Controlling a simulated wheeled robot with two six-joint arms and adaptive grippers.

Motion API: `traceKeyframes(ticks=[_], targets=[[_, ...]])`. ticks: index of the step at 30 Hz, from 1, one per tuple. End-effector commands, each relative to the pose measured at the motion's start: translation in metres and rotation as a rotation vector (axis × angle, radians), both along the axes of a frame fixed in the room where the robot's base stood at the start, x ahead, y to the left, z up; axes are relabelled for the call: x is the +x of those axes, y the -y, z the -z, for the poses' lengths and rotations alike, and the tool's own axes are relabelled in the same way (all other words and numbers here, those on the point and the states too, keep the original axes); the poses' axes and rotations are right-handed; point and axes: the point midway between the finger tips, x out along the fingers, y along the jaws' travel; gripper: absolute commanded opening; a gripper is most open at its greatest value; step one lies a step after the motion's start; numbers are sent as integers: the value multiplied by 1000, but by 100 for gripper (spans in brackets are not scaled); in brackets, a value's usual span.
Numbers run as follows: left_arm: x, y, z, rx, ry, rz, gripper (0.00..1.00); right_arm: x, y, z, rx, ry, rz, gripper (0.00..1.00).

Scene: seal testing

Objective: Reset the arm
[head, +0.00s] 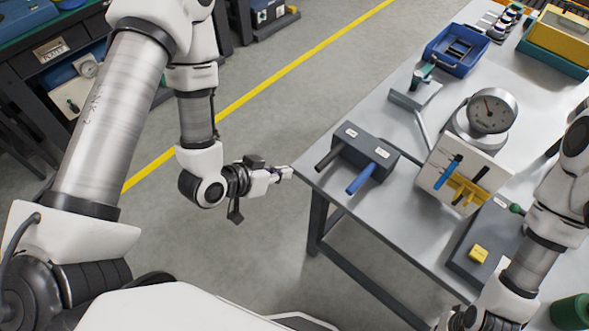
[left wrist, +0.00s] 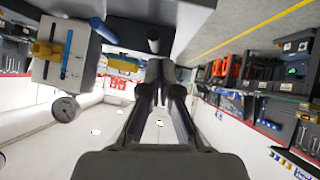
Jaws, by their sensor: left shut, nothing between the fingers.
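My left gripper (head: 286,173) is shut and empty. It hangs over the floor just off the table's left corner, beside the dark block with a black and a blue handle (head: 363,152). In the left wrist view its closed fingers (left wrist: 162,75) are in the middle, with nothing between them. My right arm comes in at the lower right of the head view, over the table's near right side. The fingers of my right gripper are not visible there.
On the grey table (head: 385,215) stand a white panel box with blue and yellow levers (head: 462,178), a round gauge (head: 491,112), a blue tray (head: 455,50) and a grey base with a yellow button (head: 479,254). The floor (head: 285,100) left of the table is clear.

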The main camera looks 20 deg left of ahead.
Motion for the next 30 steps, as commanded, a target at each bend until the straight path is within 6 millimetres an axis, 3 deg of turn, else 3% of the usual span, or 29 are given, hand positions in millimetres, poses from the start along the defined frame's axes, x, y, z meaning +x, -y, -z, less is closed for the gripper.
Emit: traceKeyframes(ticks=[16, 19, 23, 27, 30], targets=[[-2, -1, -2, 0, 0, 0, 0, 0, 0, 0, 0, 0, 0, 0], [-10, 1, 9, 3, -28, 7, 0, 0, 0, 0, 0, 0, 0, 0], [-50, 0, 63, 81, -194, 14, 0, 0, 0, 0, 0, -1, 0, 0], [-119, -31, 126, 244, -551, -95, 0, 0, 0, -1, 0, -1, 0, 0], [-159, -54, 142, 318, -773, -225, 0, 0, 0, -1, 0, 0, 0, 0]])
